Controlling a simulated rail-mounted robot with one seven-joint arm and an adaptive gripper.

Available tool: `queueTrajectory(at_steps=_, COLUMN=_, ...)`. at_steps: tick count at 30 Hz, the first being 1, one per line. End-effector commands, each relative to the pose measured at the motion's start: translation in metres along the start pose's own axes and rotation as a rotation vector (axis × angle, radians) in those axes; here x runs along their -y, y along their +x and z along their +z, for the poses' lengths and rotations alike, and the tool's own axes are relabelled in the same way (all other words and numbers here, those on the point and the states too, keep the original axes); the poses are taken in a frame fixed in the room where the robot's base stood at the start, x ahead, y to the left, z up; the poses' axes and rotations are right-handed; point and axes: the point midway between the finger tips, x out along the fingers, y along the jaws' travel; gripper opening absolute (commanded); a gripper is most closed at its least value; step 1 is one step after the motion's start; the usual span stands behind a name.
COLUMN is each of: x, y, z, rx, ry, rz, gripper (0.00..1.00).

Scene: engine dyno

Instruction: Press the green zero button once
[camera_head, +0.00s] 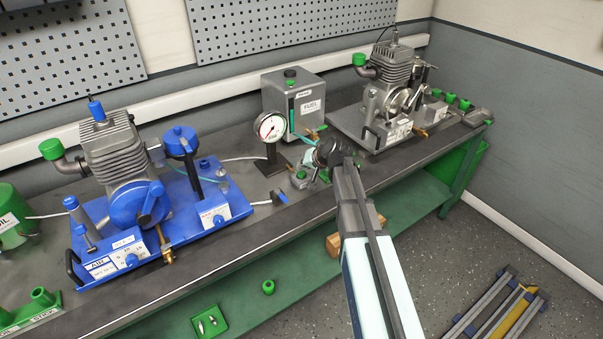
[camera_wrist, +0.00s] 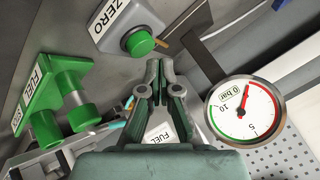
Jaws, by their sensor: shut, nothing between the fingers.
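The green zero button (camera_wrist: 138,42) sits on a grey box labelled ZERO (camera_wrist: 112,22) at the top of the wrist view. In the head view its small box (camera_head: 299,182) stands at the bench's front part, left of my gripper. My gripper (camera_wrist: 160,64) is shut and empty, its fingertips just below and right of the button in the wrist picture. A gap seems to lie between them, though the exact distance cannot be told. In the head view my gripper (camera_head: 328,152) is partly hidden by its own wrist.
A round dial gauge (camera_head: 268,128) stands behind the button box and shows in the wrist view (camera_wrist: 243,110). A green fuel holder (camera_wrist: 65,95) is beside the button. A fuel tank (camera_head: 292,100), blue engine (camera_head: 125,165) and grey engine (camera_head: 392,80) share the bench.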

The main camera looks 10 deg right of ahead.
Motion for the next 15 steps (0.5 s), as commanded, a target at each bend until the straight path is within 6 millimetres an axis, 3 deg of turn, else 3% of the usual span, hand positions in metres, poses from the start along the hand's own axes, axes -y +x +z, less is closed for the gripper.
queueTrajectory(at_steps=8, x=0.001, y=-0.001, z=-0.001, rx=0.0, ry=0.0, rz=0.0, gripper=0.0)
queueTrajectory(at_steps=15, x=0.01, y=-0.014, z=-0.01, rx=-0.001, ry=-0.001, rz=0.0, gripper=0.0)
